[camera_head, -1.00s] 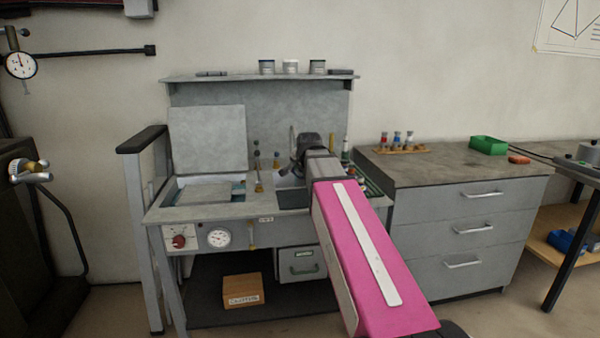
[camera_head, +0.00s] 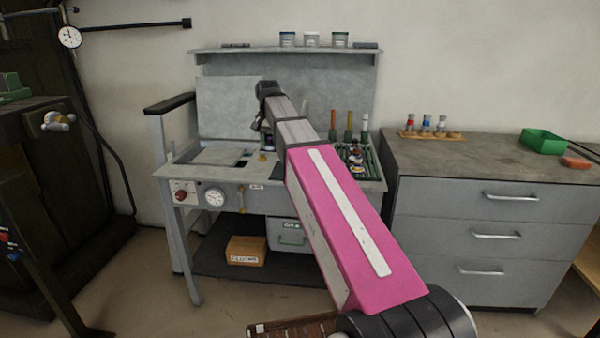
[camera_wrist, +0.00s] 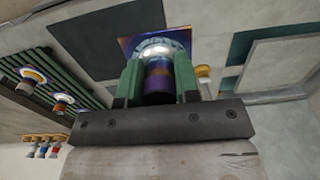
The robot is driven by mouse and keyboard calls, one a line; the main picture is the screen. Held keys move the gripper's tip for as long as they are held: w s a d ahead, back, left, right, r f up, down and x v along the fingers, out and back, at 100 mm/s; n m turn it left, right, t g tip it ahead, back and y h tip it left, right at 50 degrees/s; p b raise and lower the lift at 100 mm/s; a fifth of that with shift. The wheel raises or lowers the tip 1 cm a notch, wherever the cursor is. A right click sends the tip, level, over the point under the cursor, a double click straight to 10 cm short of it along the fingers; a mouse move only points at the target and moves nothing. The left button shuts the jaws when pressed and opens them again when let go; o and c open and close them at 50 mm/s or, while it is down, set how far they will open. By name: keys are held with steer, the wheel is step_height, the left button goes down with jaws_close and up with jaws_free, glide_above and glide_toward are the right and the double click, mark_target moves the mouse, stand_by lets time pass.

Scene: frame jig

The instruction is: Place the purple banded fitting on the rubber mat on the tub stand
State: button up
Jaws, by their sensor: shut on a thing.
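My gripper (camera_wrist: 160,82) is shut on the purple banded fitting (camera_wrist: 157,86), which shows between its two green fingers in the wrist view. A bright round part and a purple-and-orange square edge show just beyond the fitting; I cannot tell whether they belong to it. The grey tub stand (camera_head: 240,201) is in the middle of the head view, with my gripper (camera_head: 262,136) above its worktop, left of centre. A dark flat square (camera_wrist: 85,42), probably the rubber mat, lies beside the fitting in the wrist view. Whether the fitting touches anything is unclear.
A green slatted rack (camera_wrist: 60,66) with banded fittings is on the stand's right part. Upright coloured posts (camera_head: 348,128) stand behind it. A raised grey panel (camera_head: 225,105) is at the back left. A drawer cabinet (camera_head: 470,160) stands close on the right.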

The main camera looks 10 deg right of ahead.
steer(key=shift+d+f, duration=0.15)
steer(key=shift+d, duration=0.1)
steer(key=d+f, duration=0.2)
steer(key=d, duration=0.1)
steer(key=w+d+f, duration=0.1)
steer(key=d+f, duration=0.1)
steer(key=d, duration=0.1)
steer(key=w+d+f, duration=0.1)
steer(key=d+f, duration=0.1)
steer(key=d, duration=0.2)
steer(key=shift+w+d+f, duration=0.1)
steer(key=shift+w+f, duration=0.1)
steer(key=shift+f, duration=0.05)
steer(key=shift+d+f, duration=0.1)
steer(key=shift+f, duration=1.95)
steer(key=shift+f, duration=0.1)
steer(key=o, duration=1)
step_height(320, 180, up, 12)
